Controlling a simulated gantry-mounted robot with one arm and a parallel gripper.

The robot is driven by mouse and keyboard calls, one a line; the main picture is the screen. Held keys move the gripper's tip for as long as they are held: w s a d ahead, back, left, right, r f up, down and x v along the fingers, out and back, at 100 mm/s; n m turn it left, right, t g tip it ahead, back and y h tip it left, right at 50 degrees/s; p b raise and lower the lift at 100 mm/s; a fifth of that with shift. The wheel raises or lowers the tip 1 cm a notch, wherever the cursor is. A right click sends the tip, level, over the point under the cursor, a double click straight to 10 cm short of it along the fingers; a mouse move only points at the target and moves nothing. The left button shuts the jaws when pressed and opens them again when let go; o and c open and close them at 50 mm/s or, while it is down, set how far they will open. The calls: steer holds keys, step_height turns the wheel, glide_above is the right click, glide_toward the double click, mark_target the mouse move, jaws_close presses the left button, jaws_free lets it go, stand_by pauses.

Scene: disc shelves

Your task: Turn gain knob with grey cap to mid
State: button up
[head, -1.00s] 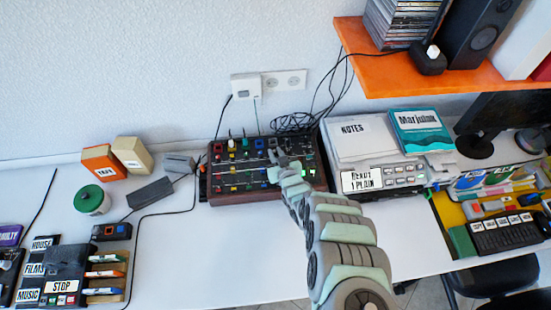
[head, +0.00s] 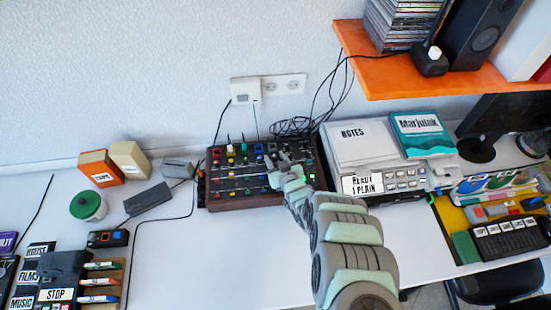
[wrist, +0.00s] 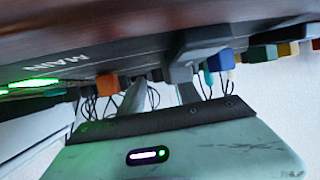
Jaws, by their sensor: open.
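The mixer (head: 214,188) is a dark box with wooden sides, and its panel carries several coloured knobs and fader caps. My gripper (head: 275,161) is open above the panel's right part and hides some controls there. An orange cap (wrist: 106,87) and a blue cap (wrist: 218,62) are nearby. I cannot tell the gain knob's setting.
A white device with a notes pad (head: 355,142) stands close to the mixer's right. Black cables (head: 292,126) run behind it. The orange shelf (head: 385,77) overhangs the back right. A dark grey block (head: 149,198) lies to the left. The front table area (head: 230,250) is clear.

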steer(key=p+v, duration=0.7)
steer(key=v, duration=0.1)
steer(key=shift+s+d+r, duration=0.25)
steer(key=shift+r, duration=0.05)
steer(key=shift+p+v, duration=0.7)
steer(key=shift+v, duration=0.3)
steer(key=shift+s+f, duration=0.1)
steer(key=shift+f, duration=0.05)
